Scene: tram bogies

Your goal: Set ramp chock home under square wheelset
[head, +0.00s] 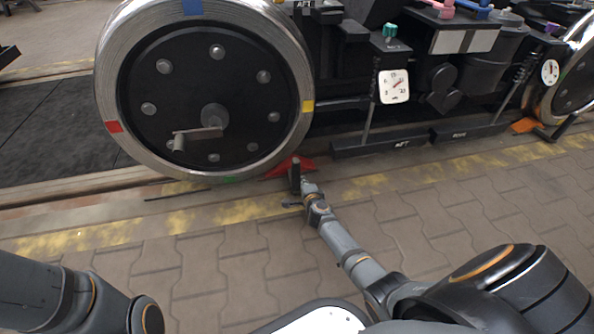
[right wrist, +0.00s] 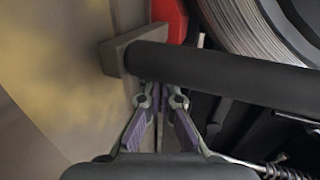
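The wheel of the wheelset (head: 190,85) is a large dark disc with a bright steel rim and blue, red, yellow and green marks. A red ramp chock (head: 303,166) lies low at its right side by the rail; whether it touches the rim is unclear. It also shows in the right wrist view (right wrist: 170,18), near the rim (right wrist: 245,30). My right gripper (head: 300,184) is low at the chock. In the wrist view its fingers (right wrist: 160,100) are drawn together against a dark bar (right wrist: 230,72), which hides their tips. My left gripper is out of view.
A white dial (head: 394,86) and dark boxes hang on the bogie right of the wheel. A crank (head: 195,134) sticks out from the hub. A second wheel (head: 575,85) stands at far right, with an orange piece (head: 525,126) nearby. Paving in front is clear.

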